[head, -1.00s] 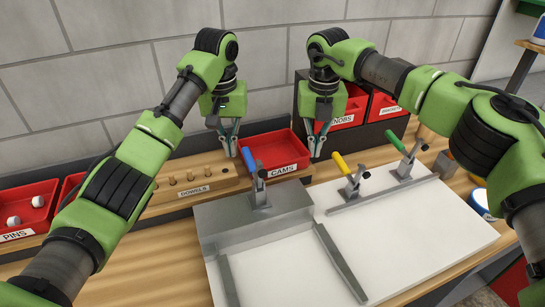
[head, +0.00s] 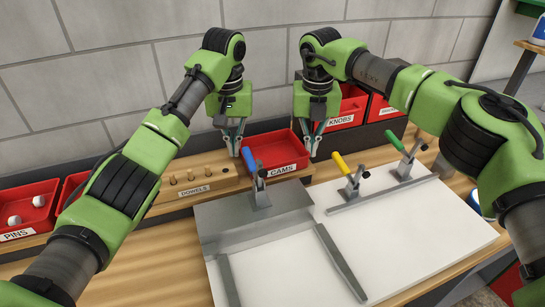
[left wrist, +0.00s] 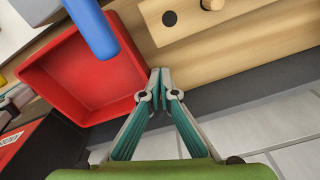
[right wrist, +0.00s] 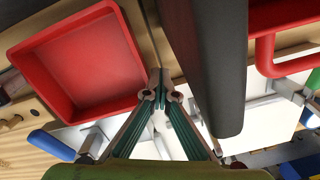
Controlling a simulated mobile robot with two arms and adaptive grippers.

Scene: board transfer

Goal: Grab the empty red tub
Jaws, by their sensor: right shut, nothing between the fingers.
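The empty red tub (head: 275,148), labelled CAMS, sits behind the clamp fixture in the head view. It also shows in the left wrist view (left wrist: 80,72) and the right wrist view (right wrist: 80,62). My left gripper (head: 236,154) is at the tub's left side, its fingertips together close by the rim. My right gripper (head: 311,154) is at the tub's right side, its fingers shut and empty beside the rim. In each wrist view the fingertips meet close to a tub edge; contact with the rim is unclear.
A blue-handled clamp (head: 255,175) stands close in front of the tub. A wooden dowel rack (head: 212,178) is to its left, the dark KNOBS bin rack (head: 375,134) to its right. A white board (head: 420,240) lies in front. The PINS bin (head: 32,212) is far left.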

